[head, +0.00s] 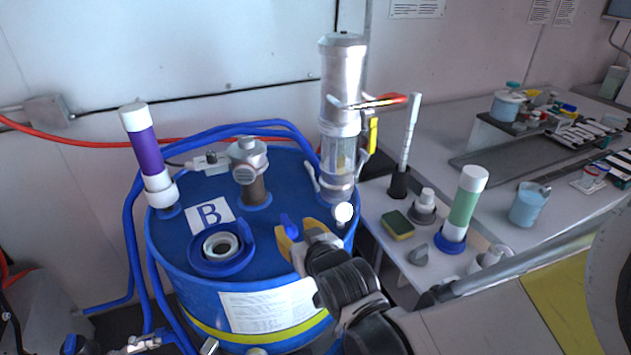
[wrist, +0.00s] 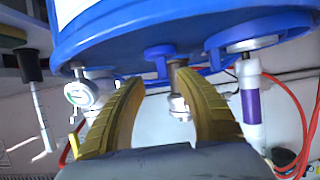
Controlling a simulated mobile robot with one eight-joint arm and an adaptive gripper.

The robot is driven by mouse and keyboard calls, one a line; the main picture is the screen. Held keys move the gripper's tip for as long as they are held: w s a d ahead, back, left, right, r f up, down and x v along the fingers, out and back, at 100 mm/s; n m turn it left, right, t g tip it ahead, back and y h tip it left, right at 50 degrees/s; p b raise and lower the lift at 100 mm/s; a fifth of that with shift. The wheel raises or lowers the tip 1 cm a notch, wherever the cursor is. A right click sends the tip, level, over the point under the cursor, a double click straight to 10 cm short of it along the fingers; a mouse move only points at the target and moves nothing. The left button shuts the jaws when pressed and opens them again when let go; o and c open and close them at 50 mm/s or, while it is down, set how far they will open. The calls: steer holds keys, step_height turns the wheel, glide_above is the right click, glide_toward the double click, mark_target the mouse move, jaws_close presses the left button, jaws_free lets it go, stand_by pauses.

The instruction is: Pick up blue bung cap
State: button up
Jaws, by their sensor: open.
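The blue bung cap (head: 290,226) is a small blue piece with an upright grip on top of the blue drum (head: 180,275), near its front right. In the wrist view, which looks upside down, the cap (wrist: 158,53) shows at the drum's edge, ahead of the gap between my fingers. My gripper (head: 299,233) has yellow fingers spread apart, close to the cap in the head view. In the wrist view my gripper (wrist: 157,78) is open with nothing held between the fingers. The cap's lower part is partly hidden by my gripper in the head view.
A blue ring with a white fitting (head: 221,246) lies left of the cap. A purple-banded tube (head: 145,152), a brown-stemmed fitting (head: 250,170) and a tall metal cylinder (head: 341,90) stand on the drum. The bench (head: 440,130) at right holds a green-banded tube (head: 465,203) and sponge (head: 397,225).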

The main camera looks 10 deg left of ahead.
mark_target(289, 227)
steer(key=b+x, duration=0.2)
steer(key=x, duration=0.3)
steer(key=shift+a+f+b, duration=0.2)
steer(key=shift+a+b, duration=0.1)
steer(key=shift+r, duration=0.1)
jaws_close()
